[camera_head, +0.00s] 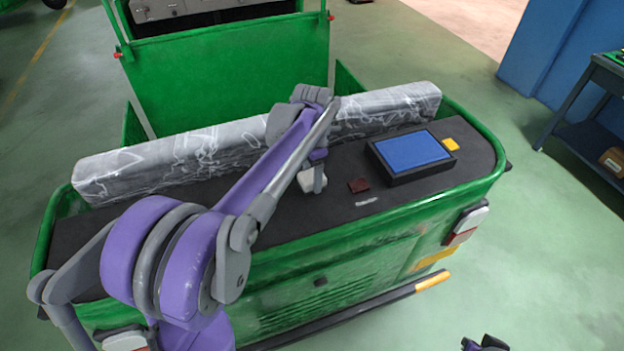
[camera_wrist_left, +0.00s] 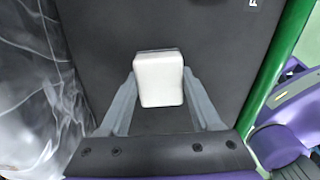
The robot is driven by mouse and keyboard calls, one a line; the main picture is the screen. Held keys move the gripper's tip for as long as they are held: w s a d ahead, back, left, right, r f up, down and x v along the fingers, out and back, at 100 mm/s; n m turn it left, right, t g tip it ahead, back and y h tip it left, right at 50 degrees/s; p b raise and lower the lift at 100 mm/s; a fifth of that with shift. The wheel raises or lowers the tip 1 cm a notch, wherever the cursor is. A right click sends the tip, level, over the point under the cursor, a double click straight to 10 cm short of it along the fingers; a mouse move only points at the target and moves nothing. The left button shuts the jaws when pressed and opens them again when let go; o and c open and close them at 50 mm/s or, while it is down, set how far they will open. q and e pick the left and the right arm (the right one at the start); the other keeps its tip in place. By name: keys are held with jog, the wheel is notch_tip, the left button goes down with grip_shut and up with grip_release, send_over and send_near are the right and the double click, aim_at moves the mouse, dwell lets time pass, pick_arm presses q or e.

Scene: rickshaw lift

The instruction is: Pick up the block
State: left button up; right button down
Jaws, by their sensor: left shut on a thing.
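The block is white with rounded edges. In the left wrist view the block (camera_wrist_left: 159,79) sits between the two grey fingertips of my left gripper (camera_wrist_left: 160,84), which touch its sides. In the head view the same block (camera_head: 311,182) shows small and partly hidden by my left gripper (camera_head: 317,183), over the dark top of the green cart. My left gripper is shut on the block. I cannot tell whether the block touches the surface below. A small purple and dark part at the bottom right edge of the head view may belong to my right arm; its jaws cannot be made out.
A long grey marbled beam (camera_head: 210,146) lies along the back of the green cart (camera_head: 330,259). On the dark top are a black tray with a blue pad (camera_head: 411,151), a small dark red piece (camera_head: 358,185) and a yellow piece (camera_head: 451,144). A workbench (camera_head: 585,118) stands at right.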

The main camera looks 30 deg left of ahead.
aim_at(312, 176)
pick_arm(q)
jog(key=c, duration=0.3)
notch_tip(312, 176, up, 10)
dwell(0.4)
jog(key=o, duration=0.7)
jog(key=c, duration=0.5)
